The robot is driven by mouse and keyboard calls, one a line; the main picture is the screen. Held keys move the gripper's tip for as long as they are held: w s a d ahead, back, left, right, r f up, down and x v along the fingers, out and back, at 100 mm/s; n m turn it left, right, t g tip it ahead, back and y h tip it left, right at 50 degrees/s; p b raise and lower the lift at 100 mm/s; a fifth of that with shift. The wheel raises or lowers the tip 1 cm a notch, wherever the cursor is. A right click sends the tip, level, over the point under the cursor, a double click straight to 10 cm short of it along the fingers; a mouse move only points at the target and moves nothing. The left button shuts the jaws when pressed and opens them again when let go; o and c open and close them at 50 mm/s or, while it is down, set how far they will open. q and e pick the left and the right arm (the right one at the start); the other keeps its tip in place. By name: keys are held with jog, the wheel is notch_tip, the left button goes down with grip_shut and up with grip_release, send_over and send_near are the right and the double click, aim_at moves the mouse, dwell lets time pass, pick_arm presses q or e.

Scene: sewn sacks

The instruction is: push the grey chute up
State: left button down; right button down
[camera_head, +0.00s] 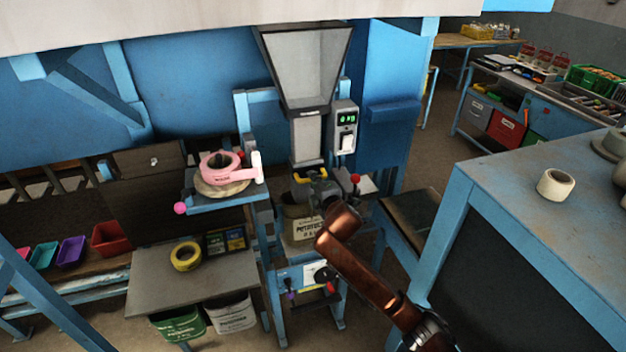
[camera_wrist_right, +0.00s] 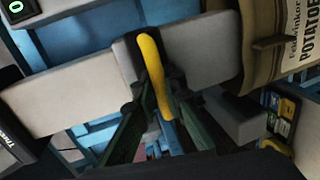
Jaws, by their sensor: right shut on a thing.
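The grey chute (camera_head: 306,138) hangs upright below the wide grey hopper, beside a box with a green display. A yellow handle (camera_wrist_right: 148,62) stands in front of light grey panels in the right wrist view. My right gripper (camera_head: 320,182) is below the chute in the head view, partly hidden by my brown arm. In the wrist view its dark fingers (camera_wrist_right: 156,95) are closed around the yellow handle. A potato sack (camera_head: 303,228) is below the gripper, its upper part partly hidden; it also shows in the wrist view (camera_wrist_right: 285,45). My left gripper is not in view.
The display box (camera_head: 344,125) is close right of the chute. A pink tape dispenser (camera_head: 222,165) stands on a blue stand at left. A blue-framed table (camera_head: 510,190) with a tape roll (camera_head: 556,185) stands at right. A shelf (camera_head: 190,285) with yellow tape is lower left.

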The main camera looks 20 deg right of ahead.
notch_tip(320, 180, up, 17)
jog(key=p, duration=1.5)
jog(key=shift+f, duration=0.1)
jog(key=c, duration=2)
grip_release()
jog(key=shift+c, duration=0.2)
jog(key=shift+o, duration=0.3)
jog(key=shift+f, duration=0.1)
jog(key=v, duration=1.2)
